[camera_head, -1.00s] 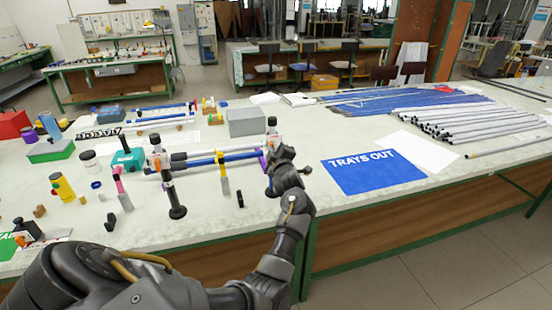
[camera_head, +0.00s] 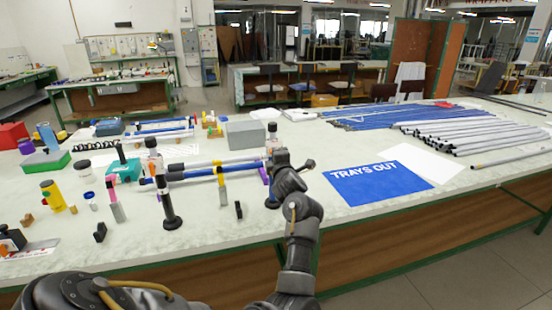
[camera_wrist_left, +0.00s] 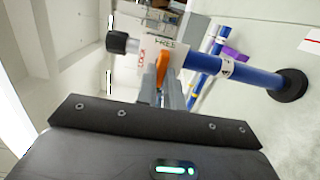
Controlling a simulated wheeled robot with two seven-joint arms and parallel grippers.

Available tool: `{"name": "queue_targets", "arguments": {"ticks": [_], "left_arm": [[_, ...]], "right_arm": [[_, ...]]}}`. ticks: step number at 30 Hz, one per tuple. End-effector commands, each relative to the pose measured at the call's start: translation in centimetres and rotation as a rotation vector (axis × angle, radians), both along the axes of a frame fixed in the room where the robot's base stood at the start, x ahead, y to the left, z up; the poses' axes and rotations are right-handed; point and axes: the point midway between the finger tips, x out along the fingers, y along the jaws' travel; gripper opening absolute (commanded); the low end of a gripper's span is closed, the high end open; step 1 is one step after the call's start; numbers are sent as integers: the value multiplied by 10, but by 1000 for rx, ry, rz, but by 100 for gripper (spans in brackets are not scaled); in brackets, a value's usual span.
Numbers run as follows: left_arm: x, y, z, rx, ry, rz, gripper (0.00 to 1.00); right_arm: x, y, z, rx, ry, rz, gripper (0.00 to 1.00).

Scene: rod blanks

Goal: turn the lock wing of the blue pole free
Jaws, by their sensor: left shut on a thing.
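The blue pole stands upright on the table, and its white collar (camera_head: 272,145) and black top show in the head view. In the left wrist view the blue pole (camera_wrist_left: 238,72) runs from the white collar with its FREE and LOCK labels to a round black base (camera_wrist_left: 289,85). The orange lock wing (camera_wrist_left: 160,66) sticks out of the collar beside the labels. My left gripper (camera_head: 280,160) is shut on the wing, and its fingers (camera_wrist_left: 165,90) partly hide it. The wing's exact angle is hard to tell. My right gripper is not in view.
A second stand (camera_head: 168,200) with a black base is to the left, with blue and grey rods lying between. A grey box (camera_head: 245,134) stands behind. A blue TRAYS OUT mat (camera_head: 376,184) lies to the right, with several grey rods (camera_head: 475,130) beyond it.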

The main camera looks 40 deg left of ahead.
Motion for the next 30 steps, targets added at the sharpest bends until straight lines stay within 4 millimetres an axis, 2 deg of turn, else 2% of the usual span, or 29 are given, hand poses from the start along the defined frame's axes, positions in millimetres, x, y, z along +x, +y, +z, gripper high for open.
{"name": "queue_targets", "arguments": {"ticks": [10,11,15,16,30], "left_arm": [[0,0,0,-2,-1,-1,0],[0,0,0,-2,-1,-1,12],[0,0,0,-2,-1,-1,30],[0,0,0,-2,-1,-1,32],[0,0,2,11,14,-1,32]], "right_arm": [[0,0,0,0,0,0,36],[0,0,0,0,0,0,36],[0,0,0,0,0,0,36],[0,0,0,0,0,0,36],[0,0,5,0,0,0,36]]}}
